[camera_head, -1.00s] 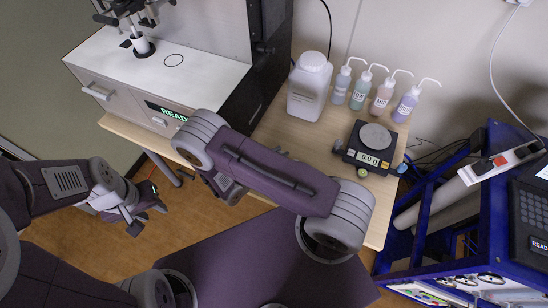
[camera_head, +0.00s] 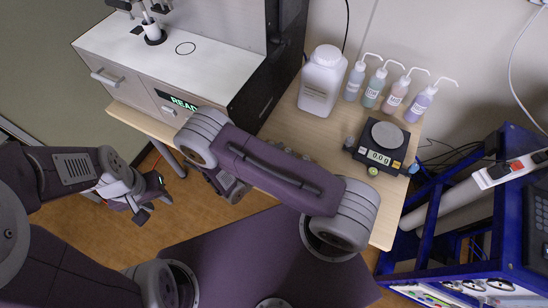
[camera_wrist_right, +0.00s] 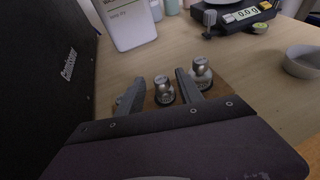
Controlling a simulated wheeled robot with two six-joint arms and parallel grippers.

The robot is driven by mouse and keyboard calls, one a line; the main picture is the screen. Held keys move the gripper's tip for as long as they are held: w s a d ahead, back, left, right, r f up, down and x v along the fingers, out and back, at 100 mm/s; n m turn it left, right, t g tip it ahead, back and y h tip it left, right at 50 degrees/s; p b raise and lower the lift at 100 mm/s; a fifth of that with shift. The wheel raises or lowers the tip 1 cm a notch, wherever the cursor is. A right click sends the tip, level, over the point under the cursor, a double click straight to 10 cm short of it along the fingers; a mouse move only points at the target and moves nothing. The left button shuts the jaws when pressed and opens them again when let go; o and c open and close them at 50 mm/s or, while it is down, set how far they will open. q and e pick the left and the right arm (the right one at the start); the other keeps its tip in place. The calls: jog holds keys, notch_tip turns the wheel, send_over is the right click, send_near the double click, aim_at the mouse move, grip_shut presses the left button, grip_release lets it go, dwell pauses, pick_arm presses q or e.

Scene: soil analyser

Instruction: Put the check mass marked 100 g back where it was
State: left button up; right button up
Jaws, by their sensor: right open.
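Two silver knobbed check masses stand on a brown wooden base (camera_wrist_right: 203,90). One mass (camera_wrist_right: 163,91) is between the fingers of my open right gripper (camera_wrist_right: 160,88); I cannot tell whether the fingers touch it. The other mass (camera_wrist_right: 202,74) stands just right of the right finger. Their labels are too small to read. A small grey metal piece (camera_wrist_right: 210,20) stands beside the balance (camera_wrist_right: 240,20); it also shows in the head view (camera_head: 349,142). The balance (camera_head: 380,158) reads 0.0 g, its pan bare. My left gripper (camera_head: 153,207) is open and empty, away from the table.
A white bottle (camera_head: 322,80) and several wash bottles (camera_head: 371,87) stand at the back of the table. A dark-sided analyser (camera_head: 255,92) is on the left. A white bowl (camera_wrist_right: 303,62) lies right in the wrist view. A blue frame (camera_head: 520,150) borders the right.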

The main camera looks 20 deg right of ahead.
jog(key=v, duration=1)
jog(key=s+d+r+m+g+y, duration=0.4)
jog(key=s+m+g+y, duration=0.4)
jog(key=m, duration=0.6)
jog(key=w+d+r+m+t+y, duration=0.1)
jog(key=w+r+m+t+y, duration=0.2)
jog(key=m, duration=0.6)
jog(key=shift+w+r+y, duration=0.7)
jog(key=shift+r, duration=0.3)
